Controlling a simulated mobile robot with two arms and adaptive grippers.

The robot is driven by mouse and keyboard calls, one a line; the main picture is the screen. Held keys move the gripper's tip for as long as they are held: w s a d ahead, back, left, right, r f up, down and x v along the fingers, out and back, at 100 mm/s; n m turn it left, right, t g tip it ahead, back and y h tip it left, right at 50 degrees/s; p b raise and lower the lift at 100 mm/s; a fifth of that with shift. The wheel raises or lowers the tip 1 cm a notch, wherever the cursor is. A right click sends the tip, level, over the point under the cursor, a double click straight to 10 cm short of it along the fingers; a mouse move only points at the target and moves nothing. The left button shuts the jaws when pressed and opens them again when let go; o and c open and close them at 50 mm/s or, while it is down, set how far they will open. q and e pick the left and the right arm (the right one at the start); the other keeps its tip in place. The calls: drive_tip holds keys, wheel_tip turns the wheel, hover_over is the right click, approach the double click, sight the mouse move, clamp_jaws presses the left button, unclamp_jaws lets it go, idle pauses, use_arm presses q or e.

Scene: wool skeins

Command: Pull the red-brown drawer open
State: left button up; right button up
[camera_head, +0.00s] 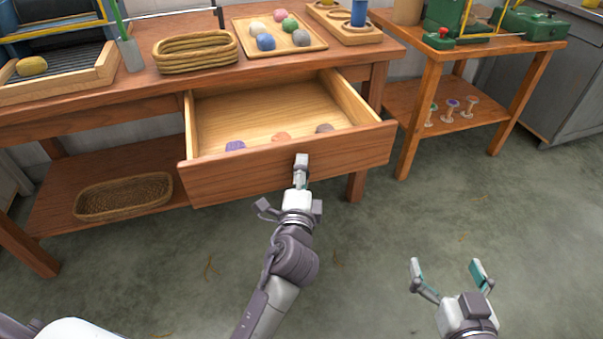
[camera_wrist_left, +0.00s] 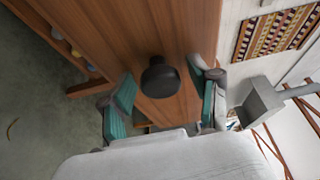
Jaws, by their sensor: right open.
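The red-brown drawer (camera_head: 235,172) stands well out from the workbench, with its pale wooden inside showing. My left gripper (camera_head: 301,166) is at the middle of the drawer front and hides the knob there. In the left wrist view a dark round knob (camera_wrist_left: 160,78) shows on the wood between the spread fingers, with space on both sides. My right gripper (camera_head: 449,270) is open and empty over the floor at the lower right.
On the workbench (camera_head: 140,88) are a woven basket (camera_head: 195,51) and a tray (camera_head: 318,45) of coloured balls. Another basket (camera_head: 124,196) sits on the lower shelf. A side table (camera_head: 420,62) stands at the right. The floor before the drawer is clear.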

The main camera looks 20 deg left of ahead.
use_arm(q)
drive_tip(key=v, duration=0.7)
drive_tip(key=shift+s, duration=0.3)
drive_tip(key=shift+a, duration=0.1)
idle(0.3)
